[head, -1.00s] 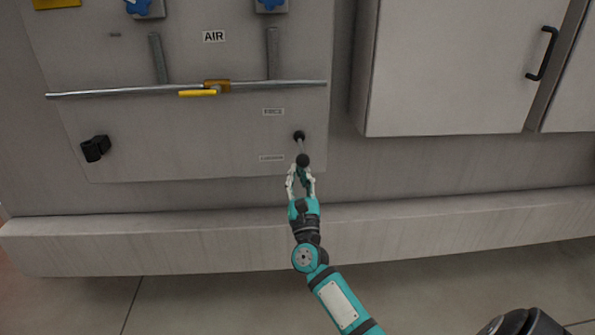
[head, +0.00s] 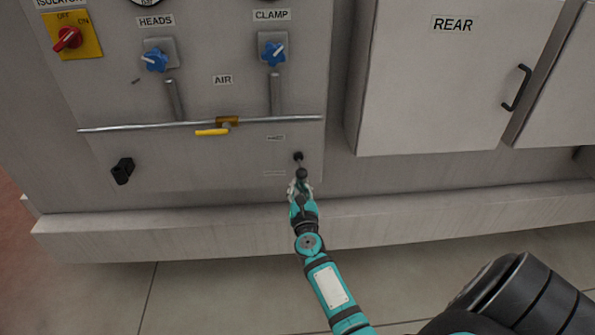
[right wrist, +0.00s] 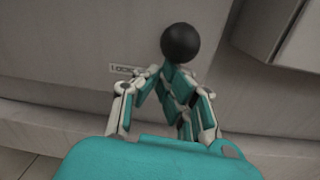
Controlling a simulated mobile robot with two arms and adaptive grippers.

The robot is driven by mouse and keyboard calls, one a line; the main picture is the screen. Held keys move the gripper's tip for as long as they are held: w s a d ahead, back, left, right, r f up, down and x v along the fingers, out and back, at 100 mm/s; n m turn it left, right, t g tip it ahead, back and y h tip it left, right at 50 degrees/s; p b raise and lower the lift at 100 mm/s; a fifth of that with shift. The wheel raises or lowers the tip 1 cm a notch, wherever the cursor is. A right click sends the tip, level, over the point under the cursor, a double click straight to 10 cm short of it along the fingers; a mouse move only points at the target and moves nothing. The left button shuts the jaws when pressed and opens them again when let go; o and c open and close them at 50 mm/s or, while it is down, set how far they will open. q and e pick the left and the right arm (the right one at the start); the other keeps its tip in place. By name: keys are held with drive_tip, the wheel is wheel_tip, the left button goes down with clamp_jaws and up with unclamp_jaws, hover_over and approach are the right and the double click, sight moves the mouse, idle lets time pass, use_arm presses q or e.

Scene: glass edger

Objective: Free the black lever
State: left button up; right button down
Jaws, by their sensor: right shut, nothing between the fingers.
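The black lever is a thin rod with a round black knob (head: 302,173), sticking out from a dark pivot (head: 298,156) at the lower right of the grey panel. The knob looks large in the right wrist view (right wrist: 180,43), just beyond the fingertips. My right gripper (head: 300,186) is shut and empty, right below the knob in the head view. In the right wrist view its fingers (right wrist: 168,76) come together under the knob; I cannot tell whether they touch it. The rod is mostly hidden behind the knob there. My left gripper is not in view.
Small labels sit above and below left of the lever; the lower (right wrist: 124,69) is partly legible. A horizontal pipe with a yellow valve handle (head: 212,132) crosses above. A black fitting (head: 122,170) is at left. A ledge (head: 170,235) runs below; a REAR cabinet (head: 440,80) stands right.

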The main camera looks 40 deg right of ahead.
drive_tip(key=shift+r+p, duration=1.15)
drive_tip(key=shift+r, duration=0.65)
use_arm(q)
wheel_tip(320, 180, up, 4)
use_arm(e)
drive_tip(key=shift+r, duration=0.1)
drive_tip(key=shift+w+r, duration=0.1)
drive_tip(key=shift+r, duration=0.2)
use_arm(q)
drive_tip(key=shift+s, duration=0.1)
use_arm(e)
drive_tip(key=shift+s+a+f, duration=0.2)
drive_tip(key=shift+s, duration=0.2)
approach(298, 177)
drive_tip(key=x, duration=0.3)
drive_tip(key=shift+f, duration=0.25)
